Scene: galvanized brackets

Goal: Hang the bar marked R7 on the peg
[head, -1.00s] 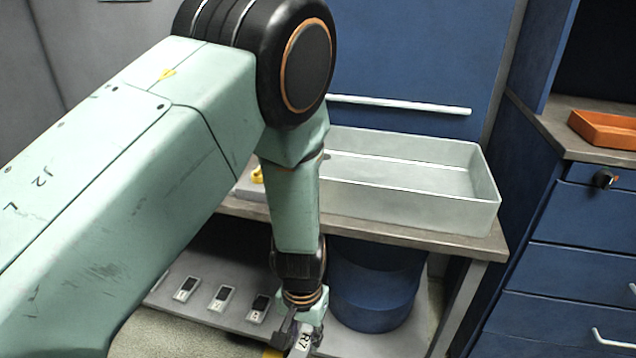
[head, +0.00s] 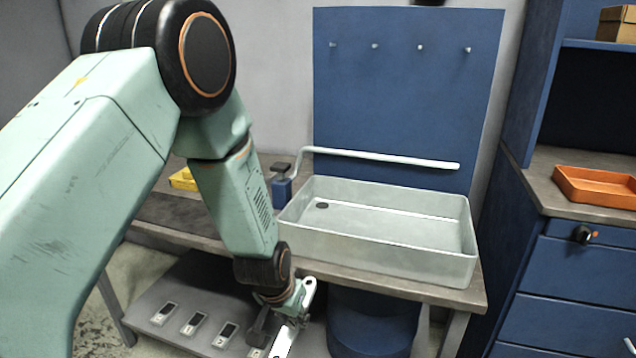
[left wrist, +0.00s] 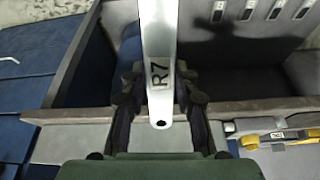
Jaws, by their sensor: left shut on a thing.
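My left gripper (head: 286,318) is low in front of the bench's front edge in the head view. It is shut on a pale metal bar (head: 284,341), which is partly hidden by the fingers and cut off by the frame's lower edge. In the left wrist view the bar (left wrist: 158,45) runs up between the fingers of the left gripper (left wrist: 158,85), with the mark R7 facing the camera and a small hole near its lower end. Several short pegs (head: 420,48) stick out in a row from a blue back panel (head: 405,100). My right gripper is out of view.
A grey tray (head: 380,256) stands on the bench (head: 440,294) below the panel, with a pale rail (head: 380,157) behind it. A lower shelf (head: 165,338) carries several labelled plates. A blue drum (head: 365,325) stands underneath. An orange tray (head: 596,187) sits right.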

